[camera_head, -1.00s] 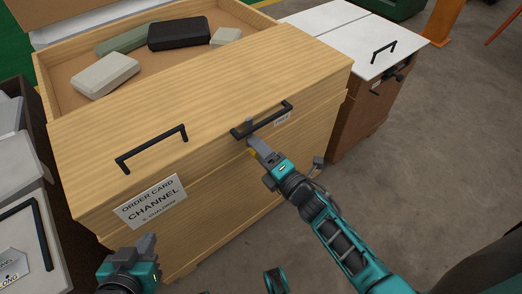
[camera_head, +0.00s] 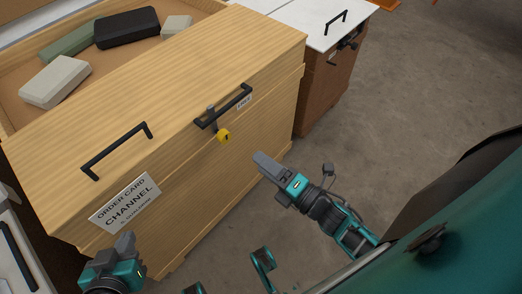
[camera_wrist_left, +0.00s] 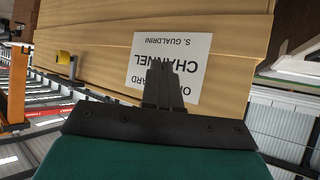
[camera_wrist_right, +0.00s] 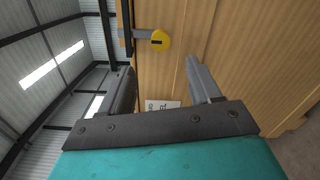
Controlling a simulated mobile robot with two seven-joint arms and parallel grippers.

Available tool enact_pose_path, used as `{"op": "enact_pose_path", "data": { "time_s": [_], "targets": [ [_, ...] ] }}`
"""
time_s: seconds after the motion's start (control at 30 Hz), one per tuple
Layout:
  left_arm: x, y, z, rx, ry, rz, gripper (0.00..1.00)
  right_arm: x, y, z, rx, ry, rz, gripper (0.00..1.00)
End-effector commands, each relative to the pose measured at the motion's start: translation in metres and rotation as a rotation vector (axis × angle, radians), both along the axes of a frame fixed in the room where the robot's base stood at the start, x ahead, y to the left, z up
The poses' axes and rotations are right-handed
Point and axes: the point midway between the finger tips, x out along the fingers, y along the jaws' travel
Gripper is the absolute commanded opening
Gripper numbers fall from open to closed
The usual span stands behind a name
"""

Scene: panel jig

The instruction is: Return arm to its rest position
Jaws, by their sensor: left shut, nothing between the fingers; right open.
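My right gripper (camera_head: 264,164) is open and empty, in the air to the right of the wooden crate's front face. In the right wrist view its two fingers (camera_wrist_right: 165,88) stand apart with the crate (camera_wrist_right: 225,45) beyond them. My left gripper (camera_head: 126,243) is shut and empty at the lower left, in front of the crate's label. In the left wrist view its fingers (camera_wrist_left: 160,85) are together, overlapping the white label (camera_wrist_left: 190,65); I cannot tell whether they touch it.
A white-topped cabinet (camera_head: 318,32) stands behind right. Grey floor (camera_head: 410,90) is open on the right.

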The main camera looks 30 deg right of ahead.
Motion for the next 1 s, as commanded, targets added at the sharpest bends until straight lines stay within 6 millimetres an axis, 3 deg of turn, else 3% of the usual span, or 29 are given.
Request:
{"op": "enact_pose_path", "data": {
  "time_s": [0.4,0.53,0.67,0.77,1.0],
  "targets": [
    [0.0,0.001,0.0,0.003,0.0,-0.002,0.0,0.0,0.0,0.0,0.002,0.002,0.0,0.63],
    [-0.001,0.002,0.011,0.009,0.0,-0.005,0.0,0.002,-0.003,0.013,0.087,0.052,-0.034,0.63],
    [-0.001,0.005,0.035,0.016,-0.007,-0.001,0.0,0.004,-0.012,0.039,0.359,0.209,-0.14,0.63],
    [-0.004,0.011,0.052,0.027,-0.006,0.007,0.0,0.001,-0.015,0.059,0.66,0.376,-0.252,0.63],
    [-0.013,0.027,0.075,0.058,0.001,0.03,0.0,-0.024,-0.002,0.084,1.301,0.735,-0.514,0.63]
  ]
}}
